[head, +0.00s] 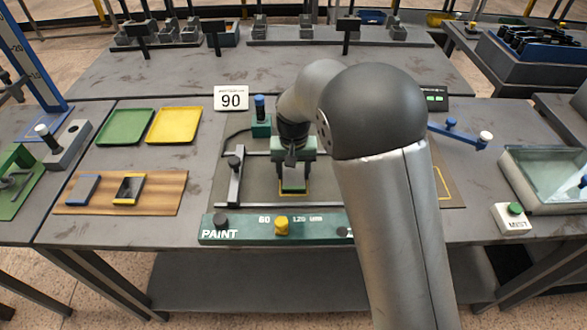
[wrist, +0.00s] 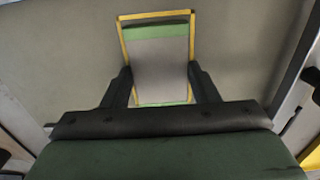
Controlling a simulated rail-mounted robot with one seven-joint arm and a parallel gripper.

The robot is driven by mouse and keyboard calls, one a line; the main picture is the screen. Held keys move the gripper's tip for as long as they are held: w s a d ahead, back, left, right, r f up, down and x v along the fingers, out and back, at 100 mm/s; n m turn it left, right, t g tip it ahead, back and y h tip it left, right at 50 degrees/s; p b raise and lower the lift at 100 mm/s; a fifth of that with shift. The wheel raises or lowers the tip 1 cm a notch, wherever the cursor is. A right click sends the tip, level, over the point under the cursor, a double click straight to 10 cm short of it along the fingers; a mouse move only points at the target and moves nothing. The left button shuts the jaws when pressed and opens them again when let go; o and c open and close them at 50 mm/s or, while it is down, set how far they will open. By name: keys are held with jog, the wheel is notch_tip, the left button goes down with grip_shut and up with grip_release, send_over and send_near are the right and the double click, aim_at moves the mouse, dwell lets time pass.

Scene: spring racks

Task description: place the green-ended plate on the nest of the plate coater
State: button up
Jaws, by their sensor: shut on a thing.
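The green-ended plate (wrist: 158,62) has a grey face and a green band at each end. My gripper (wrist: 160,76) is shut on it, with a dark finger at each long side. The plate lies over the yellow-outlined nest (wrist: 155,14) of the plate coater (head: 330,228), nearly lined up with it. I cannot tell whether it touches the nest or hangs just above. In the head view the gripper (head: 293,164) points down at the coater bed, and the plate (head: 293,185) shows below it. My arm hides the bed's right part.
A wooden board (head: 165,198) at left holds a blue-ended and a yellow-ended plate. Green (head: 125,127) and yellow (head: 174,125) trays lie behind it. A grey bar (head: 236,177) stands left of the nest. A MIST box (head: 512,218) and glass-walled tank (head: 545,180) are at right.

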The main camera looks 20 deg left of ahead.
aim_at(294, 175)
jog(key=shift+f, duration=0.1)
jog(key=o, duration=1.5)
notch_tip(294, 175, up, 12)
jog(key=s+d+r+m, duration=0.1)
jog(key=s+d, duration=0.2)
jog(key=d, duration=0.5)
jog(key=s+d+r, duration=0.2)
jog(key=s+d, duration=0.1)
jog(key=d, duration=0.5)
jog(key=s+d+f, duration=0.1)
jog(key=s+d, duration=0.3)
jog(key=s, duration=0.1)
jog(key=s+d+f+m, duration=0.1)
jog(key=s+d+f, duration=0.1)
jog(key=s+d, duration=0.3)
jog(key=s+d+f+m, duration=0.1)
jog(key=s+d+f, duration=0.1)
jog(key=s+d, duration=0.2)
jog(key=shift+s+d+f+b, duration=0.1)
jog(key=shift+s+b, duration=0.1)
jog(key=shift+s, duration=0.65)
jog(key=shift+s+d+b, duration=0.1)
jog(key=shift+s+b, duration=0.05)
jog(key=shift+s, duration=0.65)
